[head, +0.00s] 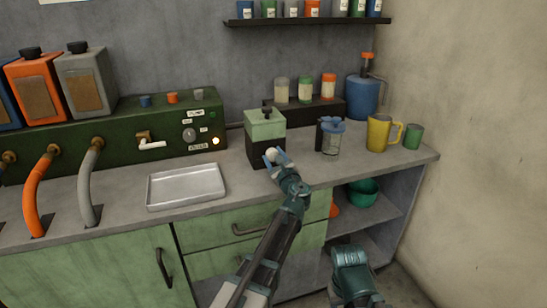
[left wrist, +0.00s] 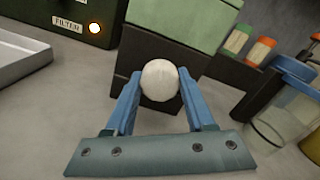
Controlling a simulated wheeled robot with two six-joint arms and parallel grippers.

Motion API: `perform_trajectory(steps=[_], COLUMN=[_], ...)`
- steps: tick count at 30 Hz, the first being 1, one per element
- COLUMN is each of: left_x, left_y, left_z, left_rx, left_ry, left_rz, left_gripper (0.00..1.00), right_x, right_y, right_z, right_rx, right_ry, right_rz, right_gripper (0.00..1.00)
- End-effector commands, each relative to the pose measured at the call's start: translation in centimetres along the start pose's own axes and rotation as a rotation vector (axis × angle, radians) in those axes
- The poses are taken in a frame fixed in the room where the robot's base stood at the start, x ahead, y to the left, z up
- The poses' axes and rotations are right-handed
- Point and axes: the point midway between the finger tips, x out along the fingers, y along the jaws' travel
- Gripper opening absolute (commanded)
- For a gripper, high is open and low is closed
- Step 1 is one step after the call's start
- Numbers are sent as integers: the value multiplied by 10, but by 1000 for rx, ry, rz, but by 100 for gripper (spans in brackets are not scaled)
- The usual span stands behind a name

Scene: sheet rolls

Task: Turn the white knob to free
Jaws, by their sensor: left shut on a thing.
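The white knob (left wrist: 160,81) is a round ball on the front of a box with a black lower part and a pale green top (head: 265,126). In the head view the knob (head: 271,152) shows only as a small pale spot. My left gripper (left wrist: 159,88) has one blue finger on each side of the knob and is shut on it. It also shows in the head view (head: 275,156), low in front of the box. I see no mark on the knob that tells its turn. A teal part of my right arm shows at the bottom of the head view; its fingers cannot be made out.
A metal tray (head: 187,186) lies left of the box on the grey counter. A glass jar with a blue lid (head: 331,138) and a yellow mug (head: 379,133) stand to its right. A dark green panel (head: 178,113) with a lit lamp is behind the tray.

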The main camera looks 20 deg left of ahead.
Motion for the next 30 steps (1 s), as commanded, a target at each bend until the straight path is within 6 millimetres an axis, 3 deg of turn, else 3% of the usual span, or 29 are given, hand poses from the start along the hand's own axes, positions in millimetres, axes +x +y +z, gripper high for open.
perform_trajectory(steps=[30], left_x=[-1], left_y=[0], left_z=[0], left_rx=[-965], left_ry=[0], left_rz=[1], left_gripper=[0], right_x=[-1], right_y=[0], right_z=[0], right_rx=[0], right_ry=[0], right_rz=[0], right_gripper=[50])
